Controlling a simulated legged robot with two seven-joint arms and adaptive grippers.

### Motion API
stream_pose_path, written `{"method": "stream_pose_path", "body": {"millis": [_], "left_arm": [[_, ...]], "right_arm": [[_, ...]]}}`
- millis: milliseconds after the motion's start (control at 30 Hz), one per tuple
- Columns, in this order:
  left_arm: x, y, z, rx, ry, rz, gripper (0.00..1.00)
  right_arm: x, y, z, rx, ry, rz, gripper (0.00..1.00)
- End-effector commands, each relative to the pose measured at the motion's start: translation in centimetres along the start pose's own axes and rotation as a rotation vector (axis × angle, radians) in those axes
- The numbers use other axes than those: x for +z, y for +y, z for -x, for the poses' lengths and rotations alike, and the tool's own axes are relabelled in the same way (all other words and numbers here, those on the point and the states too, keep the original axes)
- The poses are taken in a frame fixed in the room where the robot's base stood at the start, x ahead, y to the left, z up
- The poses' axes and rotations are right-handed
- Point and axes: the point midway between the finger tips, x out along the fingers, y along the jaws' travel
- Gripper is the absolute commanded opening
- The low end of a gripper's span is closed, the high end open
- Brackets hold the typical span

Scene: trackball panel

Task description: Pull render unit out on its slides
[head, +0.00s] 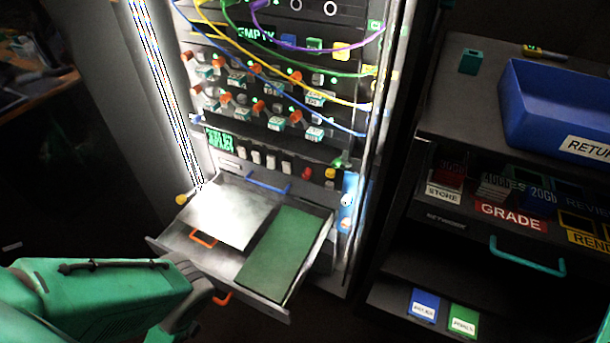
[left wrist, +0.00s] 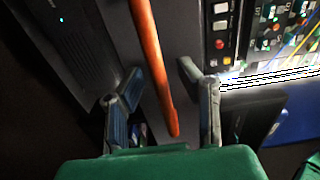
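The drawer-like unit, apparently the render unit (head: 162,246), stands out from the lower part of the rack, with an open top. Inside are a bright metal plate (head: 225,213) with a small orange handle (head: 203,239) and a green board (head: 274,252). Another orange handle (head: 222,298) is on its front, partly hidden by my left gripper (head: 213,292). In the left wrist view, my left gripper (left wrist: 160,74) is open, its fingers on either side of an orange handle (left wrist: 152,45), with gaps visible. My right gripper is not in view.
The rack (head: 385,150) has several cables (head: 300,88) hanging across its upper front, above the unit. A dark cabinet (head: 465,100) stands at the right with a blue bin (head: 525,105) and a teal handle (head: 527,263). The floor before the unit is dark.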

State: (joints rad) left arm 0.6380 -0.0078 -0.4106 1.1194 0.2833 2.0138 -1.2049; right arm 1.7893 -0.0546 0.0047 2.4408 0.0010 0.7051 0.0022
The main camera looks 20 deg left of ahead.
Motion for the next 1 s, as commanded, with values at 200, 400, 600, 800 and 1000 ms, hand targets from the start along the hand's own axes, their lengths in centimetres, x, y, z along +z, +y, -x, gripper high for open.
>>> {"method": "stream_pose_path", "body": {"millis": [200,400,600,800,1000], "left_arm": [[0.0,-0.2,1.2,0.001,0.000,0.000,0.31],[0.0,-0.2,2.9,0.000,0.000,0.000,0.31],[0.0,-0.1,4.3,0.000,0.001,0.000,0.31],[0.0,-0.1,5.0,-0.001,0.000,0.000,0.31],[0.0,0.0,5.0,-0.001,0.000,0.000,0.31]], "right_arm": [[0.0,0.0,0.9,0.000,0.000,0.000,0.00],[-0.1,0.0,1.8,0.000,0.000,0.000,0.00],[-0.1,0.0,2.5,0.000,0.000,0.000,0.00],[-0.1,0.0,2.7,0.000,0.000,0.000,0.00],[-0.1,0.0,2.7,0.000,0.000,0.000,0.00]]}}
